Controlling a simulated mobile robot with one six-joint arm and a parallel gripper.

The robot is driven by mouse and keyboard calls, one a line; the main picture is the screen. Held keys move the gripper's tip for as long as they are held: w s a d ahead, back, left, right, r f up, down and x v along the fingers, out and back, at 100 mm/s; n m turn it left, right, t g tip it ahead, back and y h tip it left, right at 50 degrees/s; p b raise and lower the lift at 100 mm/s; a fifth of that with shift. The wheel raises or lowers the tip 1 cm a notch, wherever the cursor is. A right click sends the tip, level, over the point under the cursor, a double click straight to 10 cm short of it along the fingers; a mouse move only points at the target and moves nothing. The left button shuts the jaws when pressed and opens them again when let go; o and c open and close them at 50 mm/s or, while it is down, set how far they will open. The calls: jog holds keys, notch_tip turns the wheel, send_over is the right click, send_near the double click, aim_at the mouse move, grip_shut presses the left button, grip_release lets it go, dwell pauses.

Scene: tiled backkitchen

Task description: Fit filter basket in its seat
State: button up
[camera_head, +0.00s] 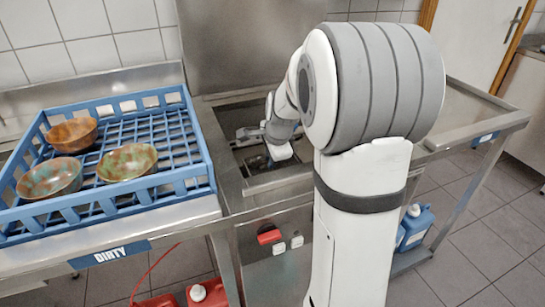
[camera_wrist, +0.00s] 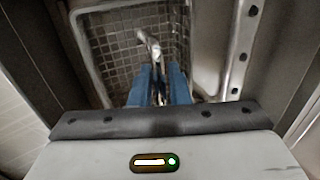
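The filter basket (camera_wrist: 112,45) shows in the wrist view as a grey mesh tray with a pale rounded rim. A bent metal handle (camera_wrist: 149,42) rises from it. My gripper (camera_wrist: 162,72) has its two blue fingers close together, with the handle between them. The fingers hide the handle's lower part and some of the mesh. In the head view my arm reaches down into the open steel well (camera_head: 236,172), where the basket is dark and hard to make out. Whether the basket rests in its seat or hangs above it, I cannot tell.
A blue rack (camera_head: 180,190) with several bowls (camera_head: 127,162) stands on the left counter, marked DIRTY. A steel counter (camera_head: 465,112) extends right. Red containers (camera_head: 205,292) and a blue canister (camera_head: 414,228) are below. A metal strip with holes (camera_wrist: 240,48) runs right of the basket.

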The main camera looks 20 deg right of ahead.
jog(key=o, duration=0.4)
jog(key=shift+c, duration=0.2)
jog(key=p+v, duration=0.1)
jog(key=v, duration=0.6)
jog(key=shift+s+r, duration=0.2)
jog(key=shift+r, duration=0.15)
jog(key=s+a+r+n+p, duration=0.2)
jog(key=s+a+n+p, duration=0.1)
jog(key=s+n, duration=0.3)
jog(key=s+a+r+n+g+p, duration=0.1)
jog(key=s+a+r+n+p, duration=0.2)
jog(key=s+n, duration=0.3)
jog(key=s+a+r+n+p, duration=0.3)
jog(key=s+a+n+p, duration=0.1)
jog(key=s, duration=0.5)
jog(key=shift+s+n+g+p, duration=0.35)
jog(key=shift+n+p, duration=0.2)
jog(key=shift+n, duration=0.55)
